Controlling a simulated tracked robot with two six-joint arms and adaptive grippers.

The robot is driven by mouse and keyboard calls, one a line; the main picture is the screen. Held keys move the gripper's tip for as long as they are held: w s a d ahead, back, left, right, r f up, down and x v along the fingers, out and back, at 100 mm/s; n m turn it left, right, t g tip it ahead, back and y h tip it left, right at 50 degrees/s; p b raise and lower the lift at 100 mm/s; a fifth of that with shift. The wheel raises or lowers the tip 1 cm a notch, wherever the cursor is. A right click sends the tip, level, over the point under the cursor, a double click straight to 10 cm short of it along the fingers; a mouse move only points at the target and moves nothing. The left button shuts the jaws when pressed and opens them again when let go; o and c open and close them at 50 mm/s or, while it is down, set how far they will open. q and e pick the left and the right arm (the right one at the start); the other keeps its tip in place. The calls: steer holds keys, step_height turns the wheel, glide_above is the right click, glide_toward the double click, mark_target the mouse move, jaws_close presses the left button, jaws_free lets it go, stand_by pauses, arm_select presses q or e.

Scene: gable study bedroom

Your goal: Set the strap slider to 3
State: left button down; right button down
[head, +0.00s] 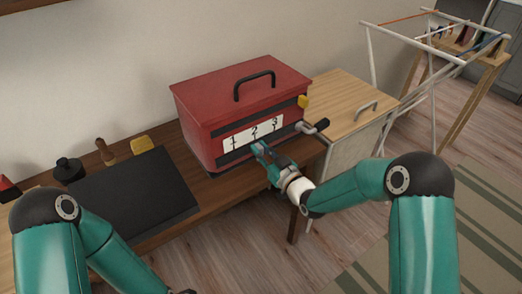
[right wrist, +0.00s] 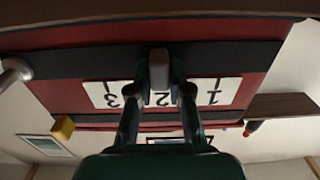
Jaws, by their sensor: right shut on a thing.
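The red box (head: 200,112) stands on the brown bench with a white scale (head: 236,140) marked 1, 2, 3 on its front. Dark straps run above and below the scale. My right gripper (head: 261,152) is at the lower strap, below the 2. In the right wrist view, the picture is upside down, and the grey slider (right wrist: 158,68) sits on the dark strap (right wrist: 215,58) in line with the 2. The right gripper (right wrist: 159,86) is shut on the slider. The left gripper's fingers are out of view; only its arm shows at lower left.
A crank with a black grip (head: 321,125) sticks out at the box's right end, close to my right arm. A yellow piece (head: 303,101) is at the box's right edge. A dark board (head: 135,195) lies left of the box. A wooden cabinet (head: 345,100) stands at right.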

mark_target(273, 135)
steer(key=w+d+b, duration=0.2)
steer(key=d, duration=0.1)
steer(key=w+d+b, duration=0.1)
steer(key=d, duration=0.1)
steer(key=shift+d+f+b, duration=0.15)
steer(key=shift+d+b, duration=0.05)
steer(key=shift+b, duration=0.15)
steer(key=shift+w+d, duration=0.3)
steer(key=shift+d, duration=0.1)
steer(key=shift+r, duration=0.2)
steer(key=c, duration=1.1)
jaws_free()
steer(key=shift+a, duration=0.1)
steer(key=shift+s, duration=0.1)
steer(key=v, duration=1.2)
steer(key=shift+f, duration=0.1)
